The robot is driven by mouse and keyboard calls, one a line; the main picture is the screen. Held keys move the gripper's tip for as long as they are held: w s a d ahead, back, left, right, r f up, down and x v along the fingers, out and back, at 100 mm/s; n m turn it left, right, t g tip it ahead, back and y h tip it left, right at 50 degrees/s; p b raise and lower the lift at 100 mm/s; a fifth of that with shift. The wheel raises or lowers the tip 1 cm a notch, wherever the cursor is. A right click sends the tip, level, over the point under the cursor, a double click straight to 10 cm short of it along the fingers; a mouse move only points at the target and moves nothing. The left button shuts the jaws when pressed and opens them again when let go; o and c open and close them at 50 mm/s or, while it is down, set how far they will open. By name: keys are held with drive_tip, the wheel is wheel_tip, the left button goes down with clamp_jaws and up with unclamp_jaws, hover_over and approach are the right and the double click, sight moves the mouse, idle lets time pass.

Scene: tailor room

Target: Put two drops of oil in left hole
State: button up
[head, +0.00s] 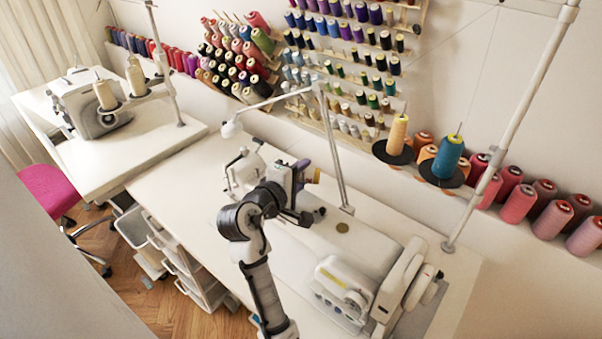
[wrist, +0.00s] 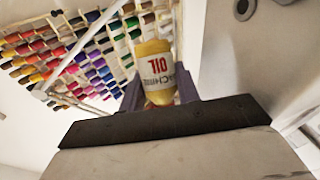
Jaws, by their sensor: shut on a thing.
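My gripper (wrist: 160,98) is shut on the oil bottle (wrist: 153,62), which sits between its two dark fingers in the wrist view. The bottle is yellow with a white label reading "OIL", and the lettering appears upside down there. In the head view my gripper (head: 302,188) is over the white sewing machine (head: 365,235), and a small yellow part of the bottle (head: 313,175) shows beside it. A round dark hole (wrist: 244,9) shows in a pale surface at the top of the wrist view. The bottle's tip is not clearly visible.
A thin metal thread stand (head: 335,150) rises close behind my gripper. Thread cones (head: 447,157) stand on a holder at the right. Racks of spools (head: 340,60) cover the wall. The white table (head: 170,195) is clear at the left.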

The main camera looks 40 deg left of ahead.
drive_tip(key=shift+r+n+t+h+p, duration=0.3)
drive_tip(key=shift+r+n+t+p, duration=0.1)
drive_tip(key=shift+n+p, duration=0.45)
drive_tip(key=shift+n, duration=0.35)
drive_tip(key=shift+a, duration=0.1)
drive_tip(key=shift+r+p, duration=0.1)
drive_tip(key=shift+p, duration=0.45)
drive_tip(key=m, duration=0.1)
drive_tip(key=f+m+g, duration=0.1)
drive_tip(key=shift+m, duration=0.4)
drive_tip(key=shift+s+a+r+m+g+y, duration=0.1)
drive_tip(key=shift+r+m+g+y, duration=0.3)
drive_tip(key=shift+m, duration=0.2)
drive_tip(key=shift+r+m+g+y, duration=0.3)
drive_tip(key=shift+m+y, duration=0.2)
drive_tip(key=shift+m, duration=0.1)
drive_tip(key=shift+s+a+r+m+g+y, duration=0.1)
drive_tip(key=shift+a+r+m+g+y, duration=0.2)
drive_tip(key=shift+m, duration=0.4)
drive_tip(key=shift+f, duration=0.1)
